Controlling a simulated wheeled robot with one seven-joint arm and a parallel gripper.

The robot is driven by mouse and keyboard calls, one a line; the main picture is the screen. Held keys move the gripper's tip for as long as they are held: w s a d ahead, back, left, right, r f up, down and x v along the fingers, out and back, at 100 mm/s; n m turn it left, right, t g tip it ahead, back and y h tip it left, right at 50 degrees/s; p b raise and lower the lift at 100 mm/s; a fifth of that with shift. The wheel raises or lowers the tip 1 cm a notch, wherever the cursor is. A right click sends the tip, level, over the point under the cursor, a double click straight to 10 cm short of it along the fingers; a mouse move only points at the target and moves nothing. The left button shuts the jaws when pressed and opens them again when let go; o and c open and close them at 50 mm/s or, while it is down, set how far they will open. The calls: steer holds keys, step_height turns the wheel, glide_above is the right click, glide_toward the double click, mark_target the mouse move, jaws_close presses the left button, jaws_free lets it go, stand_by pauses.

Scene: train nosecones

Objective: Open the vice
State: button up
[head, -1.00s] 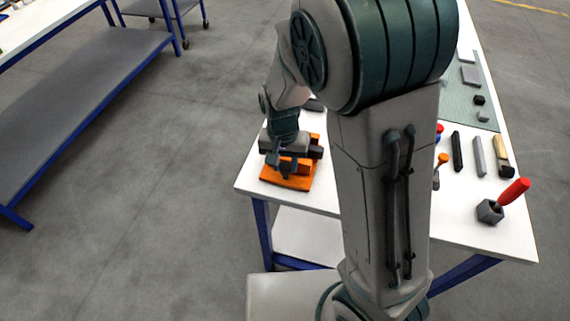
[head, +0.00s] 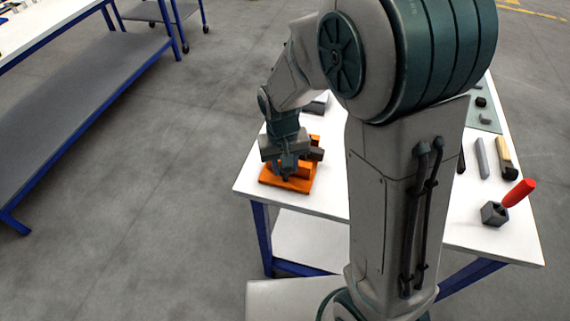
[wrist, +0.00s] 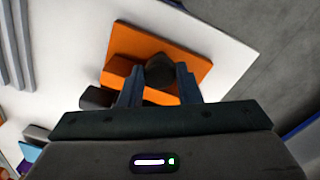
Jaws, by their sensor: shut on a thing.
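The orange vice (head: 305,180) sits on the white table's near left corner. My gripper (head: 286,174) is over it, fingers pointing down. In the wrist view the orange base of the vice (wrist: 190,50) fills the middle. My gripper's two fingers (wrist: 160,85) stand either side of a dark round part (wrist: 160,70) of the vice and are shut on it. I cannot tell whether this part is the handle or the end of the screw. My gripper hides part of the vice, and the gap between its jaws cannot be made out.
On the white table (head: 335,205), a grey block with a red-handled tool (head: 517,193) stands at the right. Several bar-like tools lie behind it. A blue-framed bench (head: 80,110) stands at the left, with open floor between.

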steer(key=o, duration=1)
steer(key=shift+a, duration=0.15)
steer(key=shift+c, duration=0.2)
steer(key=shift+d, duration=0.2)
